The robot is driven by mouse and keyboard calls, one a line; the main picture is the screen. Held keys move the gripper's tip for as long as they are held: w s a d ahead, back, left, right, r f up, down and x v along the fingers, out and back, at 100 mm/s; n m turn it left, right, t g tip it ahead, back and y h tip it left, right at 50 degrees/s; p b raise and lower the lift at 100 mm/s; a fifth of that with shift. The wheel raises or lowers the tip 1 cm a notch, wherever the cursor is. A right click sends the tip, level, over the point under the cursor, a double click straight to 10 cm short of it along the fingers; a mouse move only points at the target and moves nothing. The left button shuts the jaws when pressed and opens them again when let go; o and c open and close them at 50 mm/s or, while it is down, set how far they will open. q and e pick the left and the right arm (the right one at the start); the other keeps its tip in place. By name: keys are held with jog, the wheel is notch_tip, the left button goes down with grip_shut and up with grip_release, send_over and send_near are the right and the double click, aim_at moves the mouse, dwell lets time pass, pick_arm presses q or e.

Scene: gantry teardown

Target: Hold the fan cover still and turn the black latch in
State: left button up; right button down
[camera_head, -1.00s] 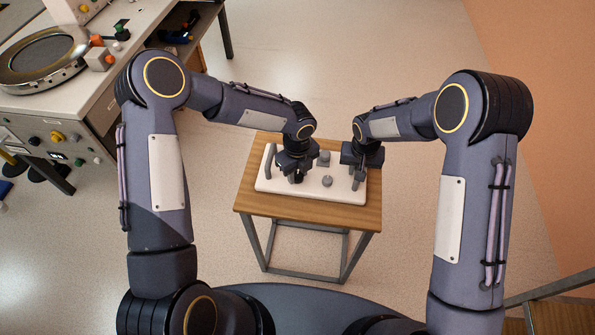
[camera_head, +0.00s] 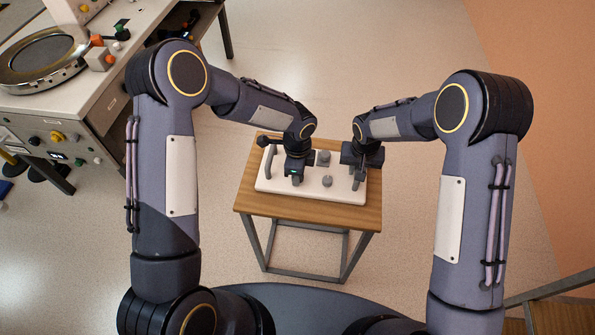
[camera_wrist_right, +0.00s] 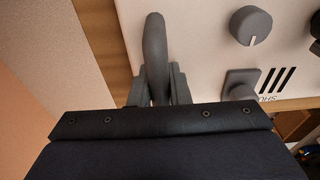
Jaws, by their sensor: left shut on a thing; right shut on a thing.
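The fan cover (camera_head: 310,188) is a white panel lying on a small wooden table. My right gripper (camera_head: 356,180) is shut on the grey handle at the cover's right end. The right wrist view shows this handle (camera_wrist_right: 154,38) between the two fingers (camera_wrist_right: 158,92). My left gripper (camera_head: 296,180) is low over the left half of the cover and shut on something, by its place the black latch. The gripper and wrist hide the latch in the head view. A dark shape (camera_wrist_right: 315,47) at the right edge of the wrist view is cut off.
The cover also bears a left handle (camera_head: 270,160), a round grey knob (camera_head: 327,181) and a square grey knob (camera_head: 323,158). The wooden table (camera_head: 315,208) has a narrow bare rim. A cluttered workbench (camera_head: 75,110) stands at the left. The floor between is clear.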

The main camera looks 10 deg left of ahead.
pick_arm(q)
jog(key=n, duration=0.4)
jog(key=shift+n, duration=0.3)
jog(key=n, duration=0.4)
jog(key=shift+n, duration=0.3)
jog(key=o, duration=1)
notch_tip(320, 180, up, 12)
jog(key=shift+r, duration=0.1)
